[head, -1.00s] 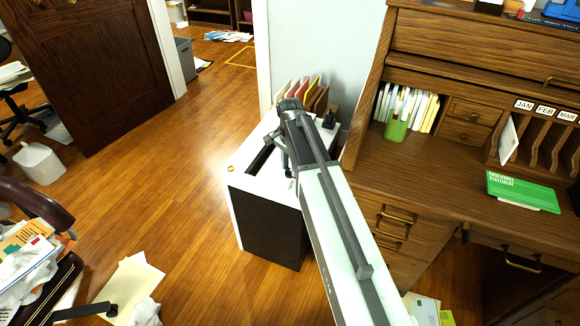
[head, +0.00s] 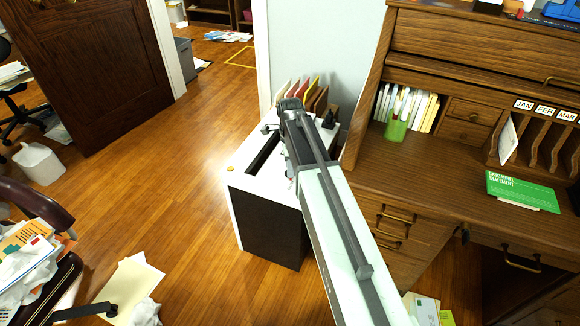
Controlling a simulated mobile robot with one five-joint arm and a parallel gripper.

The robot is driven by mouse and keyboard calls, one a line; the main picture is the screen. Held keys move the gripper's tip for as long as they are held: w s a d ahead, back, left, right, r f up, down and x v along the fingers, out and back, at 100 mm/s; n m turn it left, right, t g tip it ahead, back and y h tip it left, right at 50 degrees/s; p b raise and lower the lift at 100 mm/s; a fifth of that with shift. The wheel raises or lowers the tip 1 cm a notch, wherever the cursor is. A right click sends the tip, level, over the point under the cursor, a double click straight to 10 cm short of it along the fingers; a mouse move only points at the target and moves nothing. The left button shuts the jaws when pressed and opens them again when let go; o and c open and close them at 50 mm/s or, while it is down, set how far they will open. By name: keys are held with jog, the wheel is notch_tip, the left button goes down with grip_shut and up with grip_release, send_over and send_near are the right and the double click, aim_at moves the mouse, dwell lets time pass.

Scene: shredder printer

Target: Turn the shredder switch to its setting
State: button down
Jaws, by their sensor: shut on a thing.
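The shredder (head: 262,218) stands on the floor left of the desk, with a white top, a long black slot and a dark front. My arm reaches over its top from the lower right. My gripper (head: 270,128) is at the far part of the shredder top, mostly hidden by my own arm. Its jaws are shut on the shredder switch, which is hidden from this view. A small round orange-yellow spot (head: 231,168) lies at the near left corner of the top.
Upright folders (head: 312,97) and a dark object (head: 330,120) stand behind the shredder by the wall. Open wood floor (head: 185,180) lies to the left; papers litter the front.

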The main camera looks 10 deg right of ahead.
dwell(0.4)
jog(key=c, duration=1)
grip_release()
jog(key=shift+o, duration=0.2)
notch_tip(320, 180, up, 8)
jog(key=p, duration=0.8)
jog(key=shift+f, duration=0.1)
